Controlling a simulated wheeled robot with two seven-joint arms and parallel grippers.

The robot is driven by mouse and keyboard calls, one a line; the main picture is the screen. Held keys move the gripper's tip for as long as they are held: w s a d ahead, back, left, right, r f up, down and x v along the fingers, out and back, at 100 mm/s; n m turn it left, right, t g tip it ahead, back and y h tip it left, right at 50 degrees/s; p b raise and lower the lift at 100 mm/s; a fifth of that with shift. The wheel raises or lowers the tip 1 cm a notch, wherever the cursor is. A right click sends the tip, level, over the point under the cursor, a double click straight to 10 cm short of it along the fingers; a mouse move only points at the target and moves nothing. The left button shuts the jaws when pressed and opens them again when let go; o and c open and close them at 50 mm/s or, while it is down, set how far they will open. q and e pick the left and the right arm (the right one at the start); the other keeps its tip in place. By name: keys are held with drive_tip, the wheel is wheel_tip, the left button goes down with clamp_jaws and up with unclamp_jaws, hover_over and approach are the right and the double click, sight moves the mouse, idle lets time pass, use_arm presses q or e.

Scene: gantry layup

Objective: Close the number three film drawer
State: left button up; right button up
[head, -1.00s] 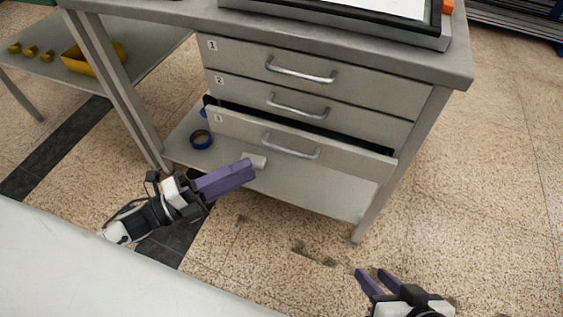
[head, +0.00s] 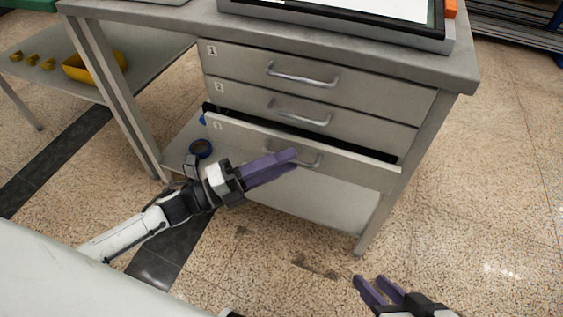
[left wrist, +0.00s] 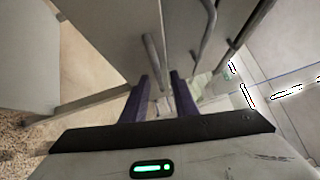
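The number three film drawer (head: 345,168) is the lowest of the three grey drawers and stands partly out, with a dark gap along its top edge. Its bar handle (head: 313,160) is partly hidden by my left gripper (head: 292,159), which is in front of the drawer. In the left wrist view, the two purple fingers (left wrist: 160,78) are apart, with a handle (left wrist: 155,62) just ahead, in line with the gap. I cannot tell whether they touch. My right gripper (head: 372,284) is open and empty, low above the floor.
The number one drawer (head: 240,62) and number two drawer (head: 240,96) are shut above. A blue tape roll (head: 201,148) lies on the lower shelf. A side table with a yellow bin (head: 90,66) stands at left. Floor right of the cabinet is clear.

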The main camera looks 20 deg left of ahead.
use_arm(q)
drive_tip(key=shift+c, duration=0.4)
clamp_jaws()
idle(0.9)
